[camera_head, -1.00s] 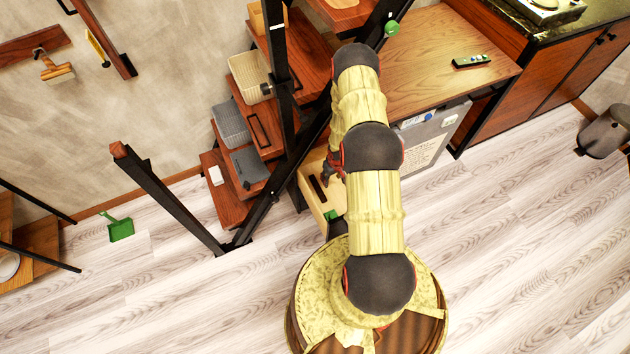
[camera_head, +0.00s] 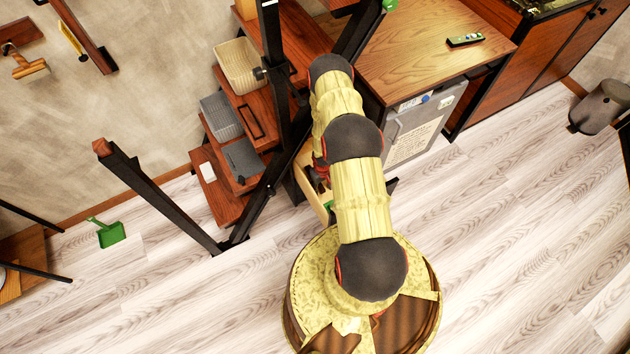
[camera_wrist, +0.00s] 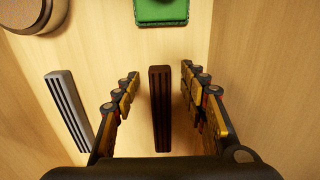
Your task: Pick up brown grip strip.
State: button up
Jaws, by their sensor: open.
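The brown grip strip (camera_wrist: 160,112) is a dark, narrow, ridged bar in the wrist view. It lies on a pale wooden surface, its length running away from my gripper. My gripper (camera_wrist: 160,88) is open, with one finger to the left of the strip and the other to its right. Gaps show between the strip and both fingers. In the head view my arm hides the strip, and my gripper is mostly hidden beside the pale wooden box (camera_head: 309,182).
In the wrist view a grey ridged strip (camera_wrist: 69,112) lies left, a green block (camera_wrist: 161,10) ahead and a round brown object (camera_wrist: 36,14) at top left. Pale walls stand at the sides. The head view shows black stair posts (camera_head: 160,195) and a wooden-topped cabinet (camera_head: 420,50).

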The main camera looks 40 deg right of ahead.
jog(key=shift+r, duration=0.1)
jog(key=shift+c, duration=0.3)
grip_shut()
